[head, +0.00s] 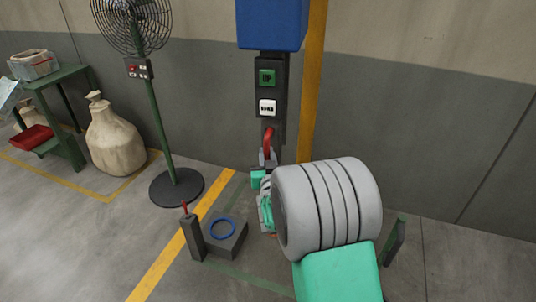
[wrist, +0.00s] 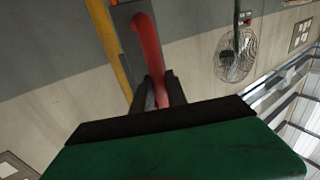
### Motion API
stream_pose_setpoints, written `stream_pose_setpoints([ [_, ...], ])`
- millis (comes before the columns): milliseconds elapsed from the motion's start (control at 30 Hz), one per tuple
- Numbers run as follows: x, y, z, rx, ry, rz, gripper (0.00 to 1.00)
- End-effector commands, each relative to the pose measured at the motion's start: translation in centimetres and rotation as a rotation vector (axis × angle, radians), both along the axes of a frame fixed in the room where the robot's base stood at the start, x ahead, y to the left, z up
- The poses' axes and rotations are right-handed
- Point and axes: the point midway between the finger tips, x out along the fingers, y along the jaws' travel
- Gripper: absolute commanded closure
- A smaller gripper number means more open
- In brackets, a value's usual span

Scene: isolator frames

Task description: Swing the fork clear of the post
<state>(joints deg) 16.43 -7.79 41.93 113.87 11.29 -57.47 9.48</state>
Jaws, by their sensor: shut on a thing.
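My gripper (wrist: 162,88) has its two dark fingers shut on a red curved bar (wrist: 147,45) in the wrist view. The bar runs up from between the fingers toward a grey part. In the head view the red bar (head: 268,139) shows in front of the lower end of a dark upright post (head: 279,112), which carries a green UP button and a white button. My gripper (head: 267,158) is at the bar's lower end, partly hidden by my arm. I cannot tell whether the red bar is the fork, or whether it touches the post.
A low block with a blue ring (head: 222,228) and a short dark post with a red tip (head: 191,235) stand on the floor at left. A fan on a stand (head: 163,128) and a sack (head: 113,140) are farther left. Open floor lies at right.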

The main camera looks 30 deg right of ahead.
Motion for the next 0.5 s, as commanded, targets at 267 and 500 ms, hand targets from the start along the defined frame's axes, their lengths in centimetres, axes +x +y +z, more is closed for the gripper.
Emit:
stream_pose_setpoints([
  [267, 0.10, 0.04, 0.20, -0.003, -0.003, 0.001, 0.63],
  [500, 0.08, 0.10, 0.12, -0.002, -0.001, 0.002, 0.60],
])
